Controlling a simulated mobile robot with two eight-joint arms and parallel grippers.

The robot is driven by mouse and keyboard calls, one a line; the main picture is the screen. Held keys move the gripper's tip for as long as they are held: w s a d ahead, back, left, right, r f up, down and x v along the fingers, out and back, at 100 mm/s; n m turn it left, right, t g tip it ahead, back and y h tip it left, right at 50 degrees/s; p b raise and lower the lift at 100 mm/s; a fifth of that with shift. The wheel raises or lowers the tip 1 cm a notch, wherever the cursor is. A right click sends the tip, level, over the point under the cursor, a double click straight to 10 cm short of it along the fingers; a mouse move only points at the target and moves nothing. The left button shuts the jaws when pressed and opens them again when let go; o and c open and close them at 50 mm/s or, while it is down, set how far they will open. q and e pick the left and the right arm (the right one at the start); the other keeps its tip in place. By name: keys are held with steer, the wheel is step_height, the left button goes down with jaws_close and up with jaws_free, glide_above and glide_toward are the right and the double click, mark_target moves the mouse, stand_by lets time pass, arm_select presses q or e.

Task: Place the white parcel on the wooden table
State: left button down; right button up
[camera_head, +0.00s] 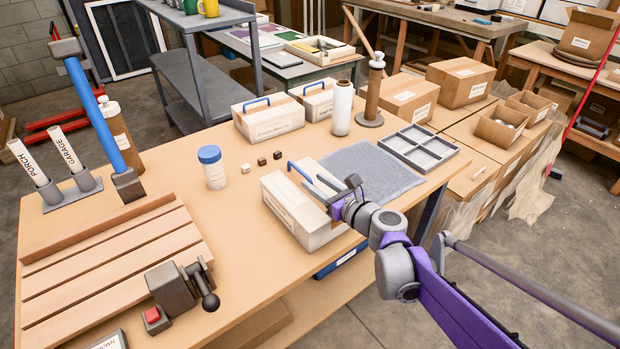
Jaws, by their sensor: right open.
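A white parcel (284,215) with a label on its side and a blue handle on top is at the right edge of the wooden table (240,262). It appears to rest on the tabletop, beside a grey mat. My right gripper (324,188) is open over the top of this parcel, close to its blue handle. The fingers partly cover the parcel's top, and I cannot tell whether they touch it. Two similar white parcels with blue handles stand farther back on the table, one at the left (268,121) and one at the right (318,100). My left gripper is not in view.
A white jar with blue lid (212,168) and small blocks (262,161) stand left of the near parcel. The grey mat (370,172) and a divided tray (418,148) lie behind it.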

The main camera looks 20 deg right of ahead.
steer(key=v, duration=0.8)
steer(key=shift+s, duration=0.3)
stand_by(1.8)
